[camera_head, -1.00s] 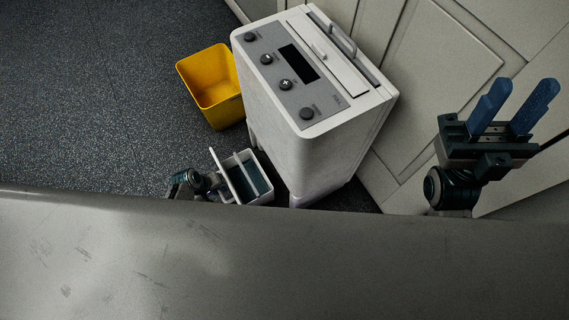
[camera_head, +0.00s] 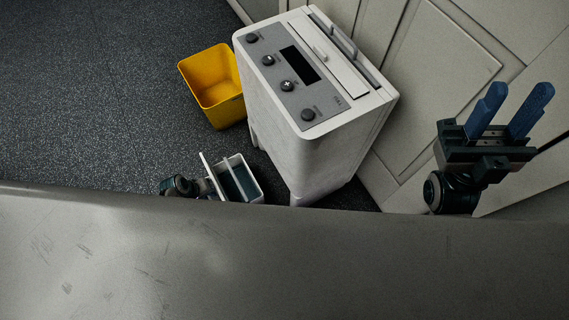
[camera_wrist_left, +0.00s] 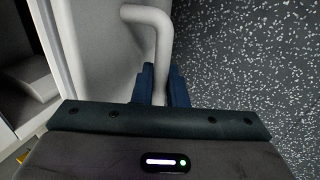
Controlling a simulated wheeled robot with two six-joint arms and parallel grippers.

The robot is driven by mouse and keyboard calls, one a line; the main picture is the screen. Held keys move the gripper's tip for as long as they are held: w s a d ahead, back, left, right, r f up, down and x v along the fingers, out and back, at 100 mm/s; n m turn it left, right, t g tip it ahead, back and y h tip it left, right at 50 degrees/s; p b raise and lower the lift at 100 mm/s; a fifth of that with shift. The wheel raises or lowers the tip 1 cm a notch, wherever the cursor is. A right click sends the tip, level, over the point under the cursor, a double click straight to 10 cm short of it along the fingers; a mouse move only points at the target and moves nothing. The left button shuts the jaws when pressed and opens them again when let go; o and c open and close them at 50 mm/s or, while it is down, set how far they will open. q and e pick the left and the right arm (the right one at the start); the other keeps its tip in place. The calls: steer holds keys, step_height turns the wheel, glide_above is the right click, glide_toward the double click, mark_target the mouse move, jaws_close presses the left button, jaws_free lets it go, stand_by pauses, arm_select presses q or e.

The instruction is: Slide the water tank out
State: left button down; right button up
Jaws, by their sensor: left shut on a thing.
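The water tank (camera_head: 243,181) is a small open-topped box with pale walls and a dark inside. In the head view it stands out to the left of the tall white dehumidifier (camera_head: 290,120), close to its lower part. My left gripper (camera_wrist_left: 160,80) is shut on the tank's pale bar handle (camera_wrist_left: 150,17) in the left wrist view; its blue fingers are on either side of the bar. In the head view the left arm's end (camera_head: 178,186) is beside the tank, its fingers hardly visible. My right gripper (camera_head: 518,100) is open and empty at the right.
A yellow bin (camera_head: 213,87) stands on the speckled dark floor (camera_head: 90,90) behind the tank. Pale panelled doors (camera_head: 430,75) are right of the dehumidifier. A grey surface (camera_head: 300,260) fills the foreground and hides the lower arm. Floor at left is clear.

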arm_select(q)
steer(key=c, duration=1.4)
jaws_free()
steer(key=shift+o, duration=0.4)
